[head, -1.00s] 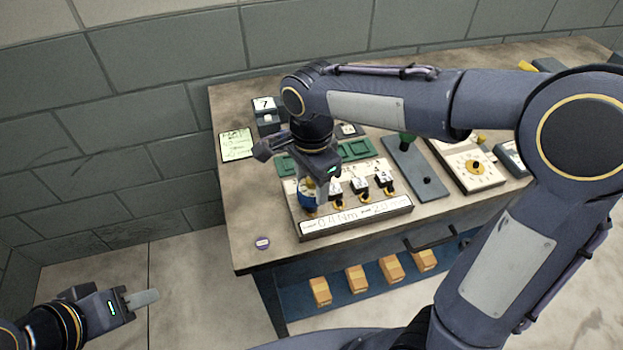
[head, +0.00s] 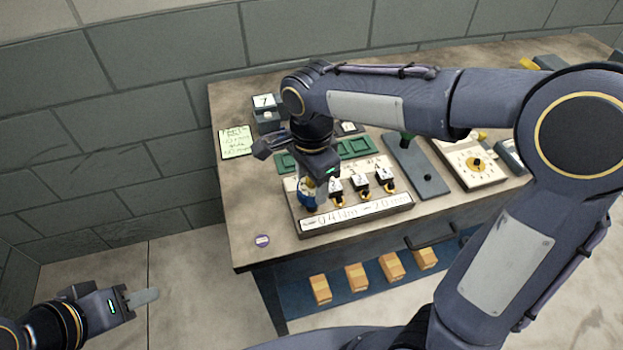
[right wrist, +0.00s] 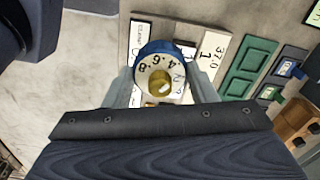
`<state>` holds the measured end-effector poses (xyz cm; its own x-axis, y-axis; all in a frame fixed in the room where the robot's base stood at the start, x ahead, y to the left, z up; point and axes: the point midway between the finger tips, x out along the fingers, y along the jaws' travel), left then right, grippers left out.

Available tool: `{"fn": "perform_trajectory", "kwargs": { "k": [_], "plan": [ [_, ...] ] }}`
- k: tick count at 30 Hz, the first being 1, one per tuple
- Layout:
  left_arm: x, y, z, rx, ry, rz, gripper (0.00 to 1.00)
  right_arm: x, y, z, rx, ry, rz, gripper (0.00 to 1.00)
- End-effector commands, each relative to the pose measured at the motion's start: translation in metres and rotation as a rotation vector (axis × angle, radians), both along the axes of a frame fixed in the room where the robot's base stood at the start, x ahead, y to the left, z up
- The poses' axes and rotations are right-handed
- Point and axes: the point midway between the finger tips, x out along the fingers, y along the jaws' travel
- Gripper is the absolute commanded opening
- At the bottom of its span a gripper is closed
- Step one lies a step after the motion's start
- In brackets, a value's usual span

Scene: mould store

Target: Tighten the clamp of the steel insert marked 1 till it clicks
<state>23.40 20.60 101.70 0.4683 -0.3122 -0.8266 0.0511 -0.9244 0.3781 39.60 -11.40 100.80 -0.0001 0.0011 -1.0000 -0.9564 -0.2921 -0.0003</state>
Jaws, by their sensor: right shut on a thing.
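The white fixture plate (head: 400,202) lies on the bench, with a front strip reading about 0.4 Nm and 20 mm. Small dark inserts marked 2 (head: 335,187), 3 (head: 360,181) and 4 (head: 383,174) stand on it in a row. My right gripper (head: 312,180) is shut on a blue tool (head: 308,198) at the row's left end. The right wrist view shows the tool's numbered white dial (right wrist: 152,66) between my fingers, beside a label marked 1 (right wrist: 209,48). Insert 1, its clamp and the tool's tip are hidden. My left gripper (head: 143,298) hangs clear of the bench; its finger gap is unclear.
Green trays (head: 357,148) lie behind the plate. A dark block marked 7 (head: 264,103) and a green note (head: 235,142) are at the back left. A dark board (head: 428,185) and a dial box (head: 470,165) stand right. A purple disc (head: 262,240) lies front left.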

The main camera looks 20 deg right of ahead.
Motion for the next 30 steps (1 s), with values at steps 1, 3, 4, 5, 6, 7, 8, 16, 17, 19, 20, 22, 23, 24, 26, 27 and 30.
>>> {"fn": "perform_trajectory", "kwargs": {
  "k": [1,3,4,5,6,7,8,16,17,19,20,22,23,24,26,27,30],
  "plan": [
    [0.0000,0.0000,0.0002,0.000,0.000,0.000,0.36,0.0000,0.0006,0.0002,0.000,-0.001,-0.055,0.24],
    [0.0000,0.0000,0.0005,0.000,0.000,0.000,0.36,0.0000,0.0005,0.0000,-0.001,-0.001,-0.156,0.24],
    [0.0000,0.0000,0.0006,0.000,0.000,0.000,0.36,0.0002,0.0005,-0.0002,-0.001,-0.001,-0.196,0.24],
    [0.0000,0.0000,0.0009,0.000,0.000,0.000,0.36,0.0001,0.0006,-0.0002,0.000,-0.002,-0.230,0.24],
    [0.0000,0.0000,0.0010,0.000,0.000,0.000,0.36,0.0001,0.0007,-0.0004,0.001,-0.002,-0.266,0.24],
    [0.0000,0.0000,0.0010,0.000,0.000,0.000,0.36,0.0001,0.0007,-0.0005,0.001,-0.002,-0.284,0.24],
    [0.0000,0.0000,0.0010,0.000,0.000,0.000,0.36,0.0001,0.0006,-0.0007,0.000,-0.001,-0.298,0.24],
    [0.0000,0.0000,0.0012,0.000,0.000,0.000,0.36,0.0001,0.0003,-0.0006,0.000,-0.001,-0.314,0.24],
    [0.0000,0.0000,0.0018,0.000,0.000,0.000,0.36,0.0001,0.0004,-0.0004,0.000,-0.001,-0.336,0.24],
    [0.0000,0.0000,0.0031,0.000,0.000,0.000,0.36,0.0000,0.0005,-0.0001,0.000,0.000,-0.406,0.24],
    [0.0000,0.0000,0.0035,0.000,0.000,0.000,0.36,-0.0001,0.0006,-0.0001,0.000,0.000,-0.433,0.24],
    [0.0000,0.0000,0.0038,0.000,0.000,0.000,0.36,-0.0001,0.0005,-0.0005,0.000,0.001,-0.471,0.24],
    [0.0000,0.0001,0.0036,0.000,0.000,0.000,0.36,0.0000,0.0004,-0.0007,0.000,0.001,-0.476,0.24],
    [0.0000,0.0000,0.0034,0.000,0.000,0.000,0.36,0.0000,0.0003,-0.0008,0.000,0.001,-0.477,0.24],
    [0.0000,-0.0001,0.0033,0.000,0.000,0.000,0.36,0.0000,0.0003,-0.0008,0.000,0.001,-0.476,0.24],
    [0.0000,-0.0001,0.0033,0.000,0.000,0.000,0.36,0.0000,0.0003,-0.0008,0.000,0.001,-0.475,0.24],
    [0.0000,0.0000,0.0042,0.000,0.000,0.000,0.36,0.0000,0.0004,-0.0005,0.000,0.001,-0.501,0.24]
  ]
}}
